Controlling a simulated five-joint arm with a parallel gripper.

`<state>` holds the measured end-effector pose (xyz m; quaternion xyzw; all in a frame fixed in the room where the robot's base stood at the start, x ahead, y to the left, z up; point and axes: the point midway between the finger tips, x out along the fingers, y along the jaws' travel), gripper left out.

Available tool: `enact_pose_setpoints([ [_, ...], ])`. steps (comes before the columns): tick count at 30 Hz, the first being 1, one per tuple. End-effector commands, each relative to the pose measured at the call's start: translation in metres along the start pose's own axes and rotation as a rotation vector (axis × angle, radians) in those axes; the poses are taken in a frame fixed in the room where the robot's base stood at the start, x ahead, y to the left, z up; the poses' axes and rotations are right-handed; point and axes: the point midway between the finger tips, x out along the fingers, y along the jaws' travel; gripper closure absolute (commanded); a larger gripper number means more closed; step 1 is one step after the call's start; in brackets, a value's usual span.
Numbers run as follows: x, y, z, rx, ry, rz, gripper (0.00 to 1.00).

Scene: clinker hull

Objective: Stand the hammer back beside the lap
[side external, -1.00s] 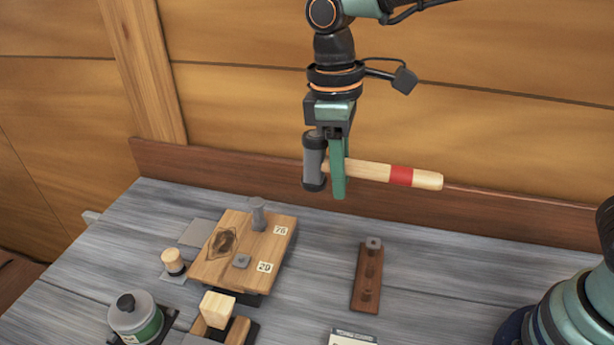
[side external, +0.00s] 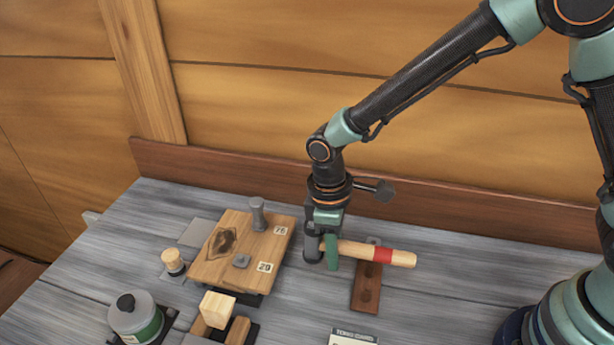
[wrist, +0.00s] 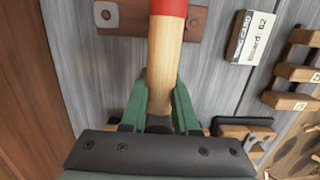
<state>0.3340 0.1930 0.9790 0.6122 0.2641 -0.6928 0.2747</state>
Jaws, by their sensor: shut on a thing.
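The hammer has a grey cylindrical head (side external: 313,247) and a pale wooden handle with a red band (side external: 383,255). My gripper (side external: 332,254) is shut on the handle close to the head. The handle lies about level, pointing right, and the head is upright. The wooden lap board (side external: 228,262), with number labels, a grey peg and a dark patch, is just left of the head. I cannot tell whether the head touches the bench. In the wrist view the handle (wrist: 165,60) runs between the green fingers (wrist: 160,112); the head is hidden.
A brown strip with holes (side external: 366,293) lies partly under the handle. A printed card (side external: 352,338) is at the front edge of view. A grey pot (side external: 136,318), a wooden block (side external: 217,308) and a small capped peg (side external: 173,262) stand at left. Bare grey bench (side external: 450,285) lies right.

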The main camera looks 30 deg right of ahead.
Motion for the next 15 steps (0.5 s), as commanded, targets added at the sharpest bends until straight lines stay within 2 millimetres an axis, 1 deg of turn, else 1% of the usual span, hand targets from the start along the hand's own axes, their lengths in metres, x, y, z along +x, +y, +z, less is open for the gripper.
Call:
enact_pose_setpoints([
  [6, 0.027, 0.001, -0.003, 0.0, -0.001, 0.0, 1.0],
  [8, 0.032, 0.001, -0.004, 0.0, -0.001, 0.0, 1.0],
  [10, 0.035, 0.001, -0.004, 0.0, 0.001, 0.0, 1.0],
  [15, 0.035, 0.001, -0.005, 0.0, 0.003, 0.001, 1.0],
])
